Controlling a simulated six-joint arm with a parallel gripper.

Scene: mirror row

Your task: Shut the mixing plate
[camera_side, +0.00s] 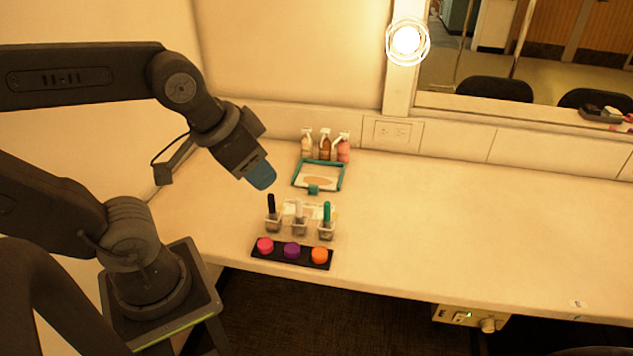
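The mixing plate (321,183) lies on the counter right of my gripper. It has a teal rim, a pale face with a tan smear, and a small teal tab at its front edge. The face and smear show, with no cover seen over them; how any lid stands is too small to tell. My gripper (262,177), with blue fingertips, points down and hangs to the left of the plate, apart from it. Nothing shows in it. Its fingers overlap in this view, so the gap between them is hidden.
Several bottles (325,146) stand just behind the plate. In front are clear cups (299,223) holding a black, a whitish and a teal-handled tool. A black strip (275,258) with pink, purple and orange round pots lies near the counter's front edge. The counter (460,220) is clear to the right.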

